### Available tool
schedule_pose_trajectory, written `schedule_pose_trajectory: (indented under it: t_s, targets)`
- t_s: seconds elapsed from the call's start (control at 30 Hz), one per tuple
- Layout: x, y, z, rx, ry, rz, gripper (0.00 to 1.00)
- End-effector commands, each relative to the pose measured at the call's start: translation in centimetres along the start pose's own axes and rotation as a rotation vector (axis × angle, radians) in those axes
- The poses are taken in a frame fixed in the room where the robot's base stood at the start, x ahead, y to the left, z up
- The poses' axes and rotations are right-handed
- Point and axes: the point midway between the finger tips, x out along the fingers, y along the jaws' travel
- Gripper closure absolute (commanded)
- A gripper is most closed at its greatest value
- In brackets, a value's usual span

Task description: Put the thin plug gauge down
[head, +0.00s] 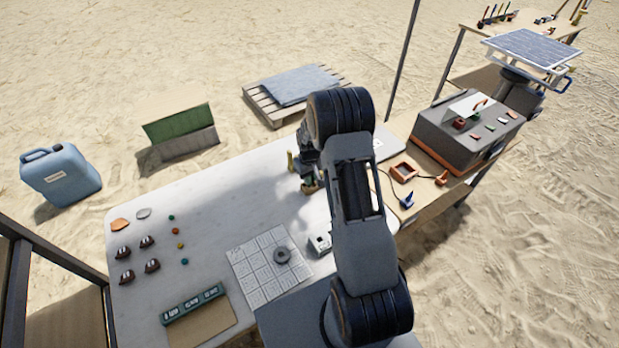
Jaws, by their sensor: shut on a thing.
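My gripper (307,184) is low over the back right part of the white table (215,205), partly hidden by my own arm. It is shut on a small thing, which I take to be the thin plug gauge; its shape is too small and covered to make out. A slim yellowish upright piece (291,162) shows just left of the gripper. I cannot tell whether it is the gauge or another thing, nor whether the held thing touches the table.
A gridded sheet (262,268) bears a dark ring (281,255). A small white device (320,243) stands right of it. Several dark domed pieces (147,242) and coloured dots lie at left. A green labelled strip (193,303) lies in front. The table's middle is clear.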

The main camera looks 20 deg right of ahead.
Motion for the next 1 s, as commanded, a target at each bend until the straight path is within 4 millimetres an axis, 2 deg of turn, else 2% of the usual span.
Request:
schedule_pose_trajectory:
  t_s: [0.13,0.53,0.57,0.8,1.0]
  targets:
    - [0.89,0.01,0.03,0.0,0.0,0.0,1.0]
    - [1.39,0.02,0.02,0.0,0.001,0.0,1.0]
    - [1.28,0.02,0.02,0.0,0.001,0.0,0.81]
    - [1.2,0.02,0.02,0.0,0.001,0.0,0.58]
    - [1.18,0.02,0.02,0.0,0.001,0.0,0.57]
